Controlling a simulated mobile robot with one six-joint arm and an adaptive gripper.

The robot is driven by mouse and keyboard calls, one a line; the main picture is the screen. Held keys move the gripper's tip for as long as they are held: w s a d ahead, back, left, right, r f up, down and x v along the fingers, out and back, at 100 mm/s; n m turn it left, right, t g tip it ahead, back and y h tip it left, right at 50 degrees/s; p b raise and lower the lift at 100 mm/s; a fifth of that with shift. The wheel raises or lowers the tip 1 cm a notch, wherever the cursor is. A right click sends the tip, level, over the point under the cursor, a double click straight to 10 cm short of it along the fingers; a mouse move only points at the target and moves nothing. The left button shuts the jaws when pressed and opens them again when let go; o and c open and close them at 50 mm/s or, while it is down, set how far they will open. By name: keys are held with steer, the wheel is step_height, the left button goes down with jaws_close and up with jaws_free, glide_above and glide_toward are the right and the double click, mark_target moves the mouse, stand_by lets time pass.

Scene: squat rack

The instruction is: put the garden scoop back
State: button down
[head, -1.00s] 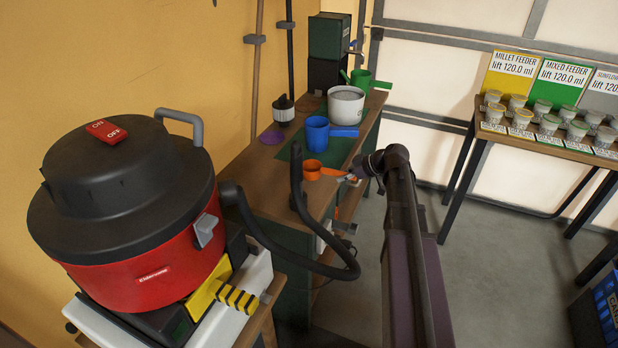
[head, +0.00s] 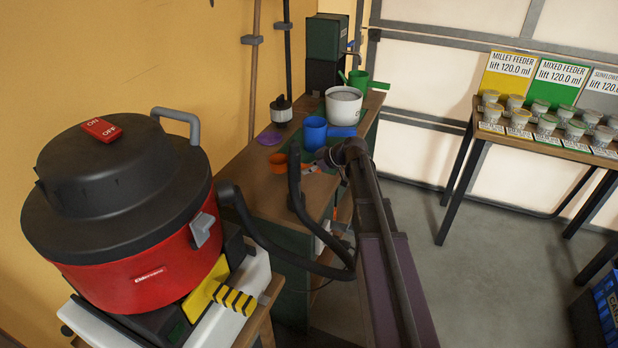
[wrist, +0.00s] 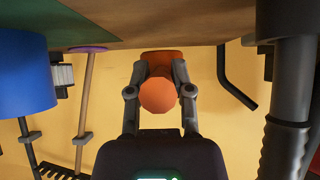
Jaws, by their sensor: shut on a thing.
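An orange scoop (head: 277,162) is at the near end of the bench, left of my arm in the head view. My gripper (wrist: 159,70) is shut on it; in the wrist view the fingers close on both sides of its rounded orange end (wrist: 158,96), with more orange behind. In the head view my wrist and the black hose partly hide the fingers and the scoop's handle. I cannot tell whether the scoop touches the bench.
A blue jug (head: 314,132), white pot (head: 344,104), green jug (head: 358,82) and purple disc (head: 269,138) are on the bench (head: 247,180). The vacuum's black hose (head: 296,190) rises close beside the scoop. The red vacuum (head: 130,220) stands front left.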

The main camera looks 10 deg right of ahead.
mark_target(309, 185)
steer(key=shift+f, duration=0.1)
steer(key=shift+f+b, duration=1.65)
steer(key=shift+b, duration=0.1)
steer(key=shift+f, duration=0.1)
steer(key=c, duration=0.5)
jaws_free()
steer(key=shift+p+v, duration=0.6)
steer(key=shift+v, duration=0.3)
steer(key=shift+p+v, duration=3.15)
steer(key=shift+v, duration=2.05)
